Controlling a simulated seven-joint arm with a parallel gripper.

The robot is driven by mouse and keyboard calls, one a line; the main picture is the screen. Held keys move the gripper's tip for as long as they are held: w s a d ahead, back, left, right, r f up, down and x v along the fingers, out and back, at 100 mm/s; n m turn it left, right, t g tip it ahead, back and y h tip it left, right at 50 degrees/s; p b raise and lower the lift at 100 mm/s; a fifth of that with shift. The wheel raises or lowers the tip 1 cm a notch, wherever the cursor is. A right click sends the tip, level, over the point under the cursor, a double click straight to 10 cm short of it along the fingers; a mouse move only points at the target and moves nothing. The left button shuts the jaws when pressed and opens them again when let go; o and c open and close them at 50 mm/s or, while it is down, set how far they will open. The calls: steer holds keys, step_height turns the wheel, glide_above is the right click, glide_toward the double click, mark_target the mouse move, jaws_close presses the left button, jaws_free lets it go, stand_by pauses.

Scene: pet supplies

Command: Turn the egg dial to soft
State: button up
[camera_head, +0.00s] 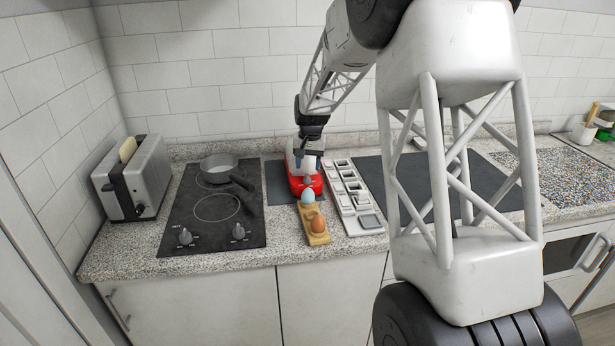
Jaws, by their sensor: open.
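A red appliance (306,185) with a pale top stands on the counter, behind a wooden egg holder. A small dial (307,181) seems to sit on its front; its markings are too small to read. My gripper (308,154) is open at the top of the red appliance, above the dial, and hides part of the top. I cannot tell whether it touches. The egg holder (317,239) carries a pale blue egg (308,195) and a brown egg (319,224).
A white switch panel (363,222) lies just right of the red appliance. A black cooktop (181,227) with a grey pot (218,165) is to the left, beside a toaster (135,181). A dark mat (372,174) lies right, partly behind my arm.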

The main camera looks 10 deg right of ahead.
mark_target(307, 179)
steer(key=shift+a+f, duration=0.1)
steer(key=shift+f, duration=2.4)
steer(key=shift+c, duration=0.2)
steer(key=c, duration=0.9)
steer(key=shift+m, duration=0.8)
